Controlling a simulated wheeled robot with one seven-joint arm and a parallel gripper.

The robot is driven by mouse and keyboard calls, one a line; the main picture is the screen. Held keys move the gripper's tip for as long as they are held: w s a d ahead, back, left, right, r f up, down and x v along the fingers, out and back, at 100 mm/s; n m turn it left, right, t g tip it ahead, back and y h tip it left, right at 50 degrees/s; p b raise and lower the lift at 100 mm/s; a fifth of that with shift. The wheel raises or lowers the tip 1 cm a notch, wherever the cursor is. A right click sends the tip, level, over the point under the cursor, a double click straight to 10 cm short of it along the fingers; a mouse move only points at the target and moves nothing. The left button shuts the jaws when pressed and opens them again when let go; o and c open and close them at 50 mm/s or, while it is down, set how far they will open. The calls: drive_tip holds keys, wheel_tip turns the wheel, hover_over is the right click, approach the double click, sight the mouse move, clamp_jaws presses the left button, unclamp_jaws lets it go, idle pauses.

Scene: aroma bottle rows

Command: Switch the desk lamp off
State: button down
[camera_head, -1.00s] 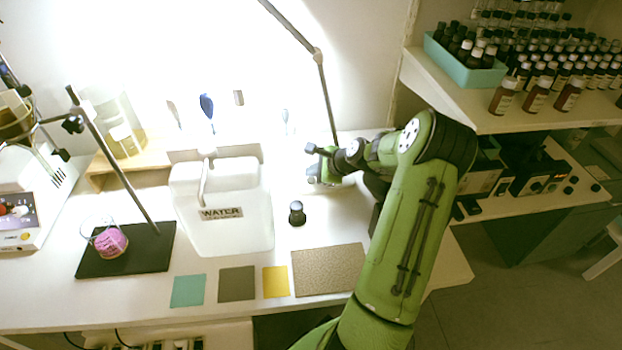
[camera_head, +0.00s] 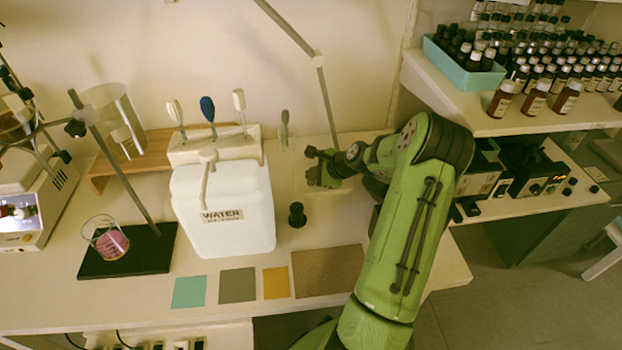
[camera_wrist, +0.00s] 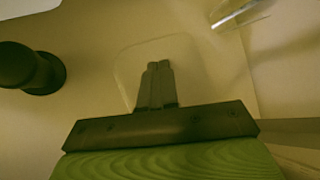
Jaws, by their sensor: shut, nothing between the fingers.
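The desk lamp's jointed grey arm (camera_head: 288,27) rises from the table beside my gripper and runs up out of the head view; its head is out of frame. The lamp gives no glow now, and the scene is dim. My gripper (camera_head: 318,168) is at the lamp's foot, at the back right of the table. In the wrist view my gripper (camera_wrist: 158,68) is shut and empty, its fingertips over a pale rounded-square plate (camera_wrist: 195,72), seemingly the lamp base. Whether they touch it I cannot tell, and no switch is clearly visible.
A small black knob-like object (camera_head: 297,214) stands close to my gripper; it also shows in the wrist view (camera_wrist: 30,70). A white water container (camera_head: 240,228) stands left of it. Coloured mats (camera_head: 238,285) lie along the front. Bottles (camera_head: 535,98) crowd the right shelf.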

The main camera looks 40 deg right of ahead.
sight(313, 183)
drive_tip(key=shift+r, duration=0.1)
wheel_tip(313, 183, up, 6)
drive_tip(key=p, duration=0.5)
idle(0.5)
